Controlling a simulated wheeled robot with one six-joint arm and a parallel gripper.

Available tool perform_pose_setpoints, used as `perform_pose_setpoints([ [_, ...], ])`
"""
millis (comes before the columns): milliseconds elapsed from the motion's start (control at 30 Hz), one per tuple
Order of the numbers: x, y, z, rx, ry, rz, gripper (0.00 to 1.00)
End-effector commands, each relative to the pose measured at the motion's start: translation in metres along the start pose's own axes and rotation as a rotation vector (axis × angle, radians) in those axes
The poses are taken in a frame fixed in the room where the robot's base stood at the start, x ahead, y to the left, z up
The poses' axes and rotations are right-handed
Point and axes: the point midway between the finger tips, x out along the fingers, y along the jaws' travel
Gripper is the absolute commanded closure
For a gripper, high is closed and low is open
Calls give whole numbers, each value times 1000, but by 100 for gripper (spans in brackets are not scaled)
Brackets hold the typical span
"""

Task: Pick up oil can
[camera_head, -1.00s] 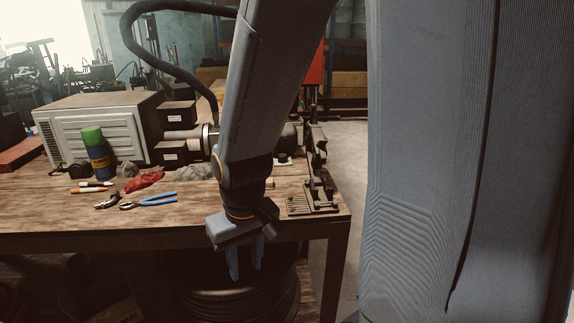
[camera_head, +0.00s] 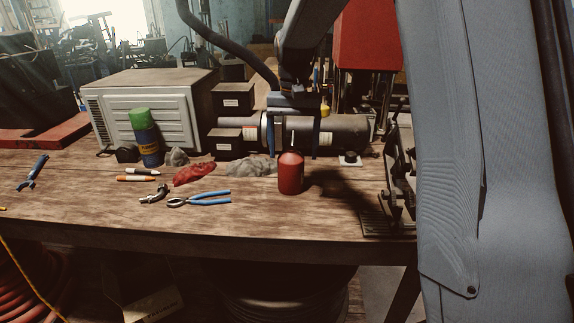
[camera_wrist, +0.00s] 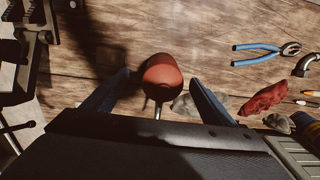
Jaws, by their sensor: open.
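The oil can (camera_head: 291,174) is red with a rounded top and a thin spout. It stands upright near the right-hand part of the wooden bench. My gripper (camera_head: 292,145) is open, pointing down, with its blue fingers above and apparently behind the can. In the wrist view the oil can (camera_wrist: 162,76) shows between the two fingertips of my gripper (camera_wrist: 160,82), with a visible gap on each side. Nothing is held. I cannot tell whether the fingertips reach down beside the can.
A dark cylindrical machine (camera_head: 340,134) lies behind the can. A grey rag (camera_head: 250,166), a red rag (camera_head: 194,174) and blue-handled pliers (camera_head: 200,199) lie to the left. A black metal stand (camera_head: 394,190) is close on the right. Bench in front is clear.

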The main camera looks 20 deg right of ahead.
Motion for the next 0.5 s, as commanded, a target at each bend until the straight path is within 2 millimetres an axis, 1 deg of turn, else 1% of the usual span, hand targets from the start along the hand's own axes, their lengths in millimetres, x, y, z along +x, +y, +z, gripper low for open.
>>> perform_pose_setpoints([
  [67,4,-2,-6,7,-3,1,22],
  [233,11,-2,-9,12,-7,2,22],
  [500,36,-2,-9,12,-6,2,22],
])
